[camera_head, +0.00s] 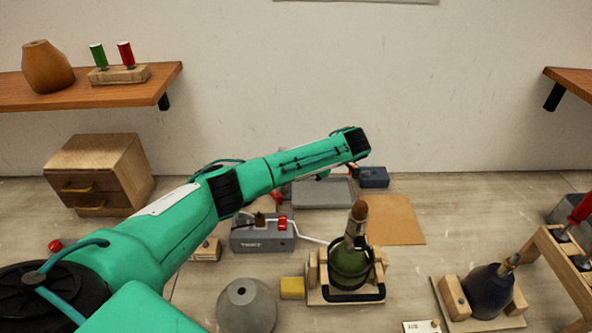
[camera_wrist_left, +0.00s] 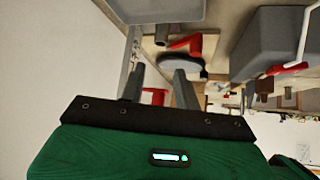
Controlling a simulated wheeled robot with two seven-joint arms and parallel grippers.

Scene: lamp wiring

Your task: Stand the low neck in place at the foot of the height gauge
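My left gripper (camera_wrist_left: 158,74) shows in the left wrist view with its two grey fingers apart and nothing visibly held between them. Near its fingertips are a dark round disc (camera_wrist_left: 182,69), a red lever (camera_wrist_left: 197,44) and a short grey cylinder (camera_wrist_left: 165,29); I cannot tell whether any of these is the low neck or part of the height gauge. In the head view my left arm reaches across from the left to above the back of the table, and its fingers are hidden there. My right gripper is not in view.
A green bottle (camera_head: 349,262) stands in a wooden cradle, with a dark blue bottle (camera_head: 483,291) in another at right. A grey dome (camera_head: 246,306), yellow block (camera_head: 292,288) and grey switch box (camera_head: 262,242) are nearby. A brown mat (camera_head: 396,221) lies bare.

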